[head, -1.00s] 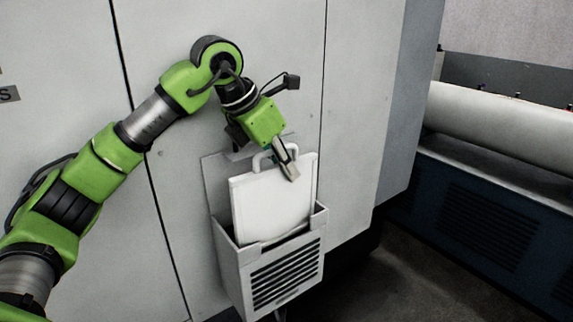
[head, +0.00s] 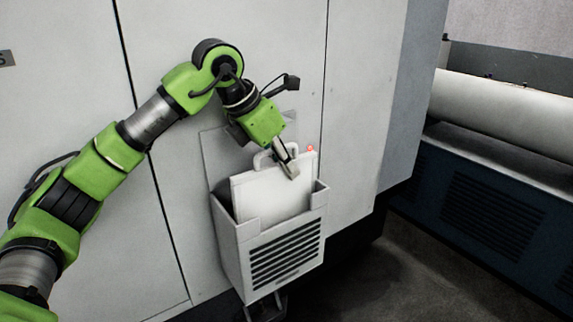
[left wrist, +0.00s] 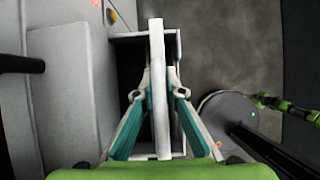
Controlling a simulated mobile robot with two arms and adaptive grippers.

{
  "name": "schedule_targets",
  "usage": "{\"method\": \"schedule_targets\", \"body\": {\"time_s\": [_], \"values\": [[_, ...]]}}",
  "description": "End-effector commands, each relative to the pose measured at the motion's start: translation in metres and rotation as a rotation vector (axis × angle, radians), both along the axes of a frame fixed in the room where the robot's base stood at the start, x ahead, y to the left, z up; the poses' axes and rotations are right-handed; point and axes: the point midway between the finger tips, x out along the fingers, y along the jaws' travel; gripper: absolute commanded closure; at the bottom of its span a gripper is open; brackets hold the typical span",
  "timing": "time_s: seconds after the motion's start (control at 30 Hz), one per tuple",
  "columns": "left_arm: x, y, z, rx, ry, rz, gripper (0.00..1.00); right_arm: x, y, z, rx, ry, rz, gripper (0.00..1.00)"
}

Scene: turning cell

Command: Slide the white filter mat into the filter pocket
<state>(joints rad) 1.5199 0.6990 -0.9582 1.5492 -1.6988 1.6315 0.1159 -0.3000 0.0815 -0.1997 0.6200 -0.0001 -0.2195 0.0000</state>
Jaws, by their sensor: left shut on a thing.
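The white filter mat (head: 266,199) stands nearly upright, with its lower part inside the filter pocket and its top with the loop handle (head: 261,156) above the rim. The pocket is a light grey box (head: 236,262) with a slotted front, on the machine's face. My left gripper (head: 289,169) is shut on the mat at its top. In the left wrist view its fingers (left wrist: 158,87) press the mat (left wrist: 157,45) from both sides, above the pocket opening (left wrist: 131,62). The mat's lower edge is hidden in the pocket. My right gripper is not in view.
The flat machine panel (head: 355,110) rises right behind the pocket. A small red light (head: 310,149) shows by the mat's upper right corner. A dark blue unit with a pale roller (head: 510,112) stands at the right. The floor (head: 360,270) between is clear.

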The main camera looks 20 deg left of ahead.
Motion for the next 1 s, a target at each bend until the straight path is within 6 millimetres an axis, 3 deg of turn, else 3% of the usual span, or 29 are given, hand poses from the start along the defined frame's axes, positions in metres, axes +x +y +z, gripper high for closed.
{"method": "schedule_targets", "body": {"time_s": [0.2, 0.23, 0.3, 0.67, 0.77, 1.0], "values": [[0.0, 0.0, 0.0, -0.001, -0.001, 0.0, 1.0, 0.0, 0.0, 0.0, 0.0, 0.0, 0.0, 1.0], [0.0, 0.0, 0.0, -0.001, -0.001, 0.0, 0.84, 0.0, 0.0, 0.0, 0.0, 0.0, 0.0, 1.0], [0.0, 0.0, 0.0, -0.001, -0.001, 0.0, 0.7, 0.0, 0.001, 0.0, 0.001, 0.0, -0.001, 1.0], [-0.001, 0.002, 0.003, 0.0, 0.0, 0.001, 0.7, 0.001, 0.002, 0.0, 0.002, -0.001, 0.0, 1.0], [-0.005, 0.005, 0.013, 0.0, -0.002, 0.002, 0.7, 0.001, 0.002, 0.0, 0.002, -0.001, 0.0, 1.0], [-0.024, 0.021, 0.058, -0.001, -0.006, 0.003, 0.7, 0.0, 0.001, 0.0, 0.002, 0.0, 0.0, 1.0]]}}
